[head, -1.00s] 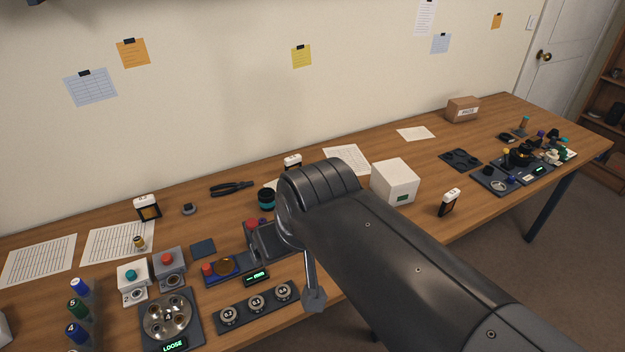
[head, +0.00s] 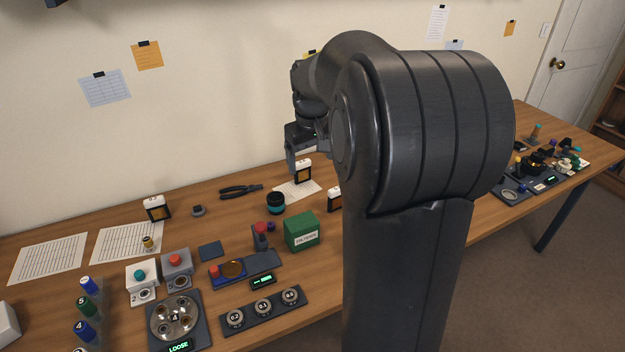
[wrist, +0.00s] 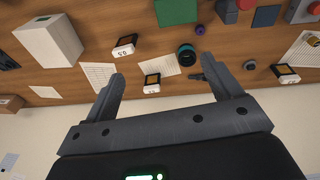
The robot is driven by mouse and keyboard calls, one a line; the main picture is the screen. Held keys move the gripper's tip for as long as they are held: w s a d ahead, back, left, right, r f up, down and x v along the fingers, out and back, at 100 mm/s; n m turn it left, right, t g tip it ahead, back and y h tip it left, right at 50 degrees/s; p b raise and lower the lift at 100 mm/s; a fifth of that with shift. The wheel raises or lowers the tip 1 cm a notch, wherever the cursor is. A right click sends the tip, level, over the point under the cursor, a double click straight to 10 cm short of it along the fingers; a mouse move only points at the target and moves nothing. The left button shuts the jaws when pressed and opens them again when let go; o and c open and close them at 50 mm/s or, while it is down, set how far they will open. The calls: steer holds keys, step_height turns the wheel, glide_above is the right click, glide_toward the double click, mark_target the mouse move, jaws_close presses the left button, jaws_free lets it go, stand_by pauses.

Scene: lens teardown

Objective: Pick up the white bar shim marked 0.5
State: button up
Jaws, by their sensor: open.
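The white shim marked 0.5 (wrist: 123,46) stands on the table in the wrist view, upper left of centre, its mark upside down there. What looks like the same piece (head: 334,198) shows beside my arm in the head view, partly hidden. It has a white top and a dark frame with an amber face. My gripper (wrist: 161,67) is open and empty, its fingers reaching up the wrist view; the 0.5 shim lies beyond the left fingertip, apart from it. In the head view my gripper (head: 299,158) is partly hidden behind my arm, near the back of the table.
Similar white-topped pieces stand nearby, one near the wall (head: 303,172) and one farther left (head: 157,208). A green box (head: 301,231), a teal-black ring (head: 276,203) and pliers (head: 241,190) are close. A white box (wrist: 48,40) stands beside the 0.5 shim.

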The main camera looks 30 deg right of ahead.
steer(key=shift+g+y, duration=0.4)
steer(key=shift+g, duration=0.5)
steer(key=w+d+f, duration=0.3)
steer(key=d+f, duration=0.1)
steer(key=w+d+f, duration=0.2)
steer(key=d+f, duration=0.2)
steer(key=w+d+f, duration=0.3)
steer(key=d+f, duration=0.1)
steer(key=d, duration=0.1)
steer(key=shift+w+d+f, duration=0.1)
steer(key=shift+w+f, duration=0.15)
steer(key=shift+w, duration=0.05)
steer(key=f, duration=0.5)
steer(key=shift+w+d+f, duration=0.1)
steer(key=shift+d+f, duration=0.05)
steer(key=shift+d, duration=0.1)
steer(key=shift+w+a+f, duration=0.1)
steer(key=shift+f, duration=1.45)
steer(key=shift+w+a+f, duration=0.1)
steer(key=shift+f, duration=1.4)
steer(key=shift+c, duration=0.2)
steer(key=c, duration=1)
